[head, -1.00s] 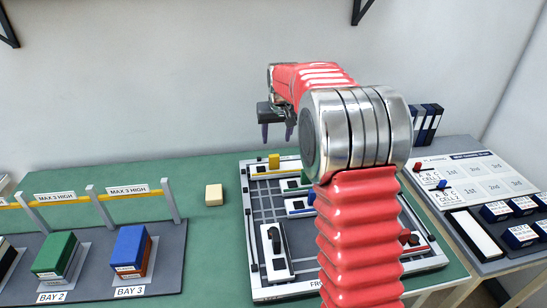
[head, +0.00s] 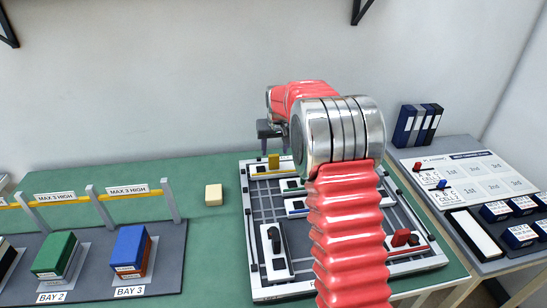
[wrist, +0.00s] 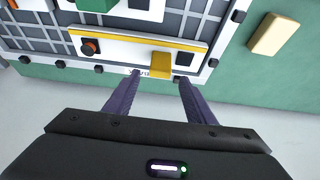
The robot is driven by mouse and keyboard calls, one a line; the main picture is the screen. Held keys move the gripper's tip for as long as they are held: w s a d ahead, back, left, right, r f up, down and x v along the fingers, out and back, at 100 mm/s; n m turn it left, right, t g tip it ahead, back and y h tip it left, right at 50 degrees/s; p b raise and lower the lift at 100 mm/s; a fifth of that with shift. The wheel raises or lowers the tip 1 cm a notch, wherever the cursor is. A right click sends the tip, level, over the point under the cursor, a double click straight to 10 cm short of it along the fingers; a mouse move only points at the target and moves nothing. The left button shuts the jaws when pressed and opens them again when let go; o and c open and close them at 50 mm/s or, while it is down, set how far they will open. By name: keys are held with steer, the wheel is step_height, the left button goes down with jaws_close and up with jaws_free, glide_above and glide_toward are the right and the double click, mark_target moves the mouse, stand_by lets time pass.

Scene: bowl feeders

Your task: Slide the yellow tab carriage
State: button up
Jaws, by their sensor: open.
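The yellow tab (head: 274,161) stands up from a white carriage with a yellow stripe at the back left of the white-framed grid board (head: 252,291). In the wrist view the yellow tab (wrist: 160,64) lies just beyond and between the two purple fingertips. My gripper (wrist: 158,78) is open and empty, with no visible contact with the tab. In the head view my arm hides most of the gripper.
Other carriages share the board, including one with a black handle (head: 275,240) and one with a red tab (head: 401,238). A cream block (head: 213,195) lies on the green table left of the board. Blue binders (head: 404,126) stand at the right.

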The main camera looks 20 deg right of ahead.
mark_target(274, 155)
steer(key=x, duration=0.5)
steer(key=shift+w+f, duration=0.15)
steer(key=shift+f, duration=0.25)
steer(key=shift+c, duration=0.5)
jaws_close()
